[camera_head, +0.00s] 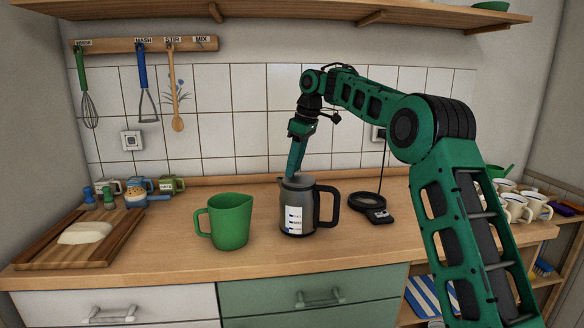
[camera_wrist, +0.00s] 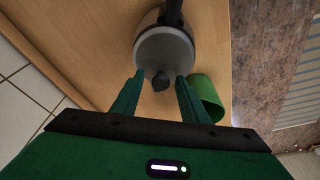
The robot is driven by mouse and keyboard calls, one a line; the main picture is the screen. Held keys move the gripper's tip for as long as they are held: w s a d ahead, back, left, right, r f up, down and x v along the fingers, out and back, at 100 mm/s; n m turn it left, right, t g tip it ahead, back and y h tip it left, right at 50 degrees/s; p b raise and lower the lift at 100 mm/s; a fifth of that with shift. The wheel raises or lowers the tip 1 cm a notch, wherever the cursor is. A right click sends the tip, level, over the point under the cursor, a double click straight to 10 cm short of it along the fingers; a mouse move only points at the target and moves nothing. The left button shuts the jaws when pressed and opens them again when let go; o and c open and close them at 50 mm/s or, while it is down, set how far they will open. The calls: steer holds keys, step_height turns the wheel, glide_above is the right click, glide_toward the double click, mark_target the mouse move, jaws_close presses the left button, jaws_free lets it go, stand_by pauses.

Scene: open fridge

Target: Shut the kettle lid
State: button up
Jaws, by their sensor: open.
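The kettle (camera_head: 297,212) stands upright on the wooden counter, dark grey with a black handle on its right and a white label strip with dark marks. My gripper (camera_head: 294,174) points down at the kettle's top, at its back left. In the wrist view the kettle (camera_wrist: 166,48) is seen from its top end, with a grey round face and the handle at the upper edge. My open gripper (camera_wrist: 160,77) has a finger on each side of a small dark part at the kettle's near edge. Contact cannot be told. The lid's position is not clear in either view.
A green jug (camera_head: 231,222) stands left of the kettle. A black round base (camera_head: 367,207) with a cord lies to its right. A cutting board (camera_head: 75,241) holds a pale block at far left. Several mugs (camera_head: 514,206) stand at far right. A shelf (camera_head: 290,8) hangs above.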

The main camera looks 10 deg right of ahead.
mark_target(302, 178)
steer(key=shift+r, duration=0.15)
steer(key=v, duration=1)
steer(key=shift+r, duration=0.25)
steer(key=shift+w, duration=0.1)
